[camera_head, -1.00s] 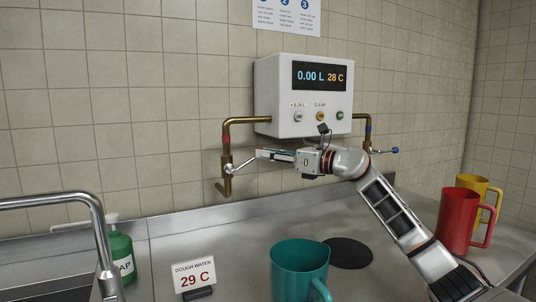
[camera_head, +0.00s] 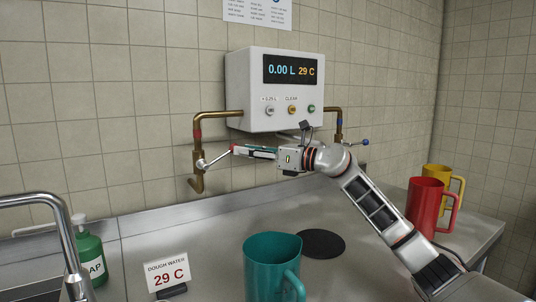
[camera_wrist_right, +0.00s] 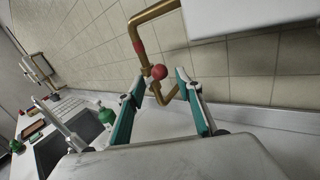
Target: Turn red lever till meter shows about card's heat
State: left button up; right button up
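The red lever (camera_head: 217,158) is a pale rod on the left copper pipe, slanting up to the right to its red ball end. The red ball (camera_wrist_right: 158,71) shows between the fingertips in the wrist view. My right gripper (camera_head: 238,150) is at the ball, its fingers (camera_wrist_right: 160,78) apart with a gap on both sides of it. The meter (camera_head: 290,70) reads 0.00 L and 29 C. The dough water card (camera_head: 167,273) reads 29 C. My left gripper is not in view.
A blue-ended lever (camera_head: 365,142) is on the right pipe. A teal jug (camera_head: 272,268) stands in front of a dark round mat (camera_head: 320,243). Red (camera_head: 425,205) and yellow (camera_head: 455,183) jugs stand at the right. A soap bottle (camera_head: 90,258) and tap (camera_head: 65,235) are at left.

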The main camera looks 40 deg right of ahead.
jog(key=v, duration=0.9)
jog(key=shift+s+d, duration=0.15)
jog(key=shift+s, duration=0.1)
dwell(1.3)
